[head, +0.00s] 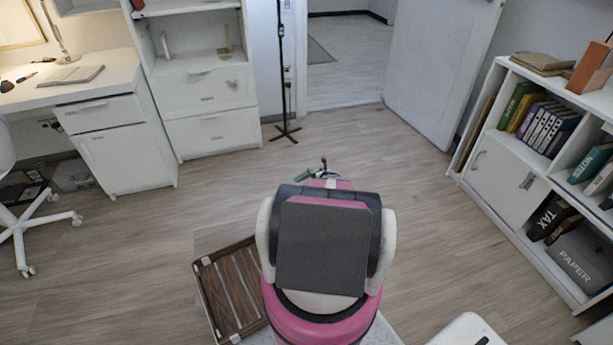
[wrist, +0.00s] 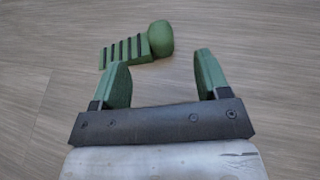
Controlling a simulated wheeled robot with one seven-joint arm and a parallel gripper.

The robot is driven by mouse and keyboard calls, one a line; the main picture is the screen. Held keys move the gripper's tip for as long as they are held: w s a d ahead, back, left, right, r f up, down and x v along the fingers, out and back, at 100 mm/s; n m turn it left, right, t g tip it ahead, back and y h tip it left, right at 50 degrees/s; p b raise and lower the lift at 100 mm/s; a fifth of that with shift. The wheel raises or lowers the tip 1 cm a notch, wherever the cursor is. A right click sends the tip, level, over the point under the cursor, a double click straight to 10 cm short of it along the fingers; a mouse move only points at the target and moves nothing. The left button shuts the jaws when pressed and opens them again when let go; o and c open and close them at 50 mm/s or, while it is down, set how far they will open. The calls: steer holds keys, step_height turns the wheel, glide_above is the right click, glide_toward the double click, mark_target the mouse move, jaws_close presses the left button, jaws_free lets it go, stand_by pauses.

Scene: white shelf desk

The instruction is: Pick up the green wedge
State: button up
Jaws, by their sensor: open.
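The green wedge (wrist: 128,49) lies on the wood floor in the wrist view, just ahead of my fingertips and toward the left. It has dark stripes across its ridged part and a rounded green end at the right. My gripper (wrist: 160,62) is open, with its two green fingers spread apart and nothing between them. The wedge is apart from both fingers. In the head view my gripper (head: 323,174) shows small beyond my pink arm, which hides part of it. A small green shape shows there, but I cannot tell whether it is the wedge or a finger.
A dark slatted wooden item (head: 227,293) lies at lower left beside my arm. A black stand (head: 285,133) is ahead. A white bookshelf (head: 505,185) stands at right, a white drawer unit (head: 210,105) and desk (head: 110,75) at left. The middle floor is clear.

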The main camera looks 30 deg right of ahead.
mark_target(310, 169)
steer(key=x, duration=0.8)
steer(key=shift+w+a+r, duration=0.1)
steer(key=shift+w+r, duration=0.05)
steer(key=shift+w, duration=0.15)
steer(key=c, duration=0.9)
